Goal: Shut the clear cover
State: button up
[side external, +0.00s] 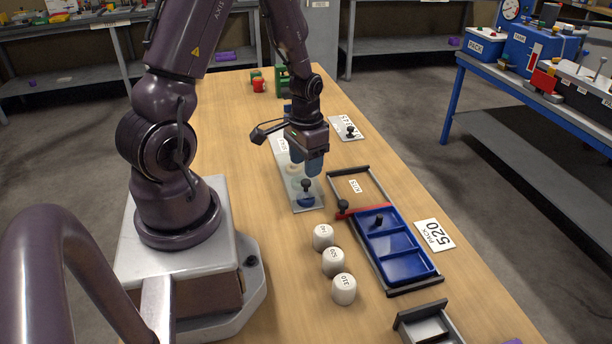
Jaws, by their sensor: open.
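A long clear cover (299,182) with a black knob (306,185) lies on the table, left of the blue tray. A small blue round thing (305,201) shows at its near end, partly seen through it. My gripper (312,170) points down with blue fingertips just above the knob. It is open, and nothing is seen between its fingers. The fingers and wrist hide part of the cover's middle and far end, so I cannot tell how far the cover reaches.
A blue compartment tray (405,266) sits in a black-edged frame, with a red bar (366,211) across its far end. Several white numbered drums (333,262) stand to its left. A dark-edged holder (430,326) lies nearest.

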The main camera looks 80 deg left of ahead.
aim_at(306, 181)
jog(key=shift+f, duration=2.15)
